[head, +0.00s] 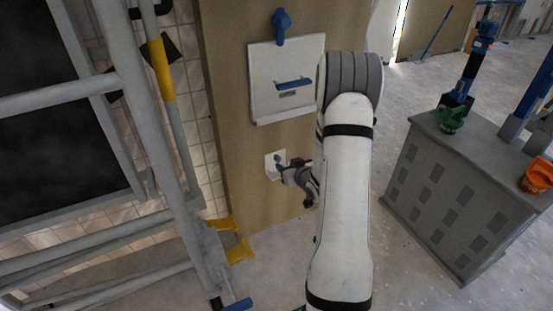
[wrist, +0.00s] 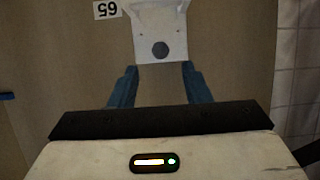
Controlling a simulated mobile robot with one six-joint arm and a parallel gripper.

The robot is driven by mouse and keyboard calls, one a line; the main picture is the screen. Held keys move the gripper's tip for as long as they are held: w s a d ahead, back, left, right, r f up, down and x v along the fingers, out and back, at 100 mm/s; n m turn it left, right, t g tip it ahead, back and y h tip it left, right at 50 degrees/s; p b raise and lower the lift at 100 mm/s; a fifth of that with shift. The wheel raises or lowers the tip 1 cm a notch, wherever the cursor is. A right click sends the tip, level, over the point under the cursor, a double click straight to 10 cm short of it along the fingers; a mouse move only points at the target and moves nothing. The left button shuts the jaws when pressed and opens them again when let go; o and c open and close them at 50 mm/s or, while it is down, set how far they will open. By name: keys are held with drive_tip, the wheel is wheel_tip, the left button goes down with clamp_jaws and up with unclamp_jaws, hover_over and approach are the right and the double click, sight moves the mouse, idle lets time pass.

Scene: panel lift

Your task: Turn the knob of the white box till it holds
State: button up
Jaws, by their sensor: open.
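A small white box (head: 272,170) is fixed low on a tan wooden panel. In the wrist view the white box (wrist: 160,20) is at the top, with a dark round knob (wrist: 160,49) near its lower edge. My gripper (head: 285,167) is close to the box in the head view and partly covers it. In the wrist view my gripper (wrist: 159,68) has its two blue fingers apart, with nothing between them. The fingertips lie just below the box and knob in that picture. I cannot tell how far the knob is turned.
A larger white board (head: 262,70) with a blue handle (head: 294,84) is on the panel above. A label reading 65 (wrist: 105,10) is beside the box. Metal scaffold rails (head: 135,100) stand left, a grey cabinet (head: 450,200) right. Open floor lies between panel and cabinet.

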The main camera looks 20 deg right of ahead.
sight(279, 159)
drive_tip(key=b+x, duration=0.1)
drive_tip(key=x, duration=0.5)
drive_tip(key=shift+s+f+b, duration=0.1)
drive_tip(key=shift+b, duration=0.25)
drive_tip(key=shift+c, duration=0.3)
clamp_jaws()
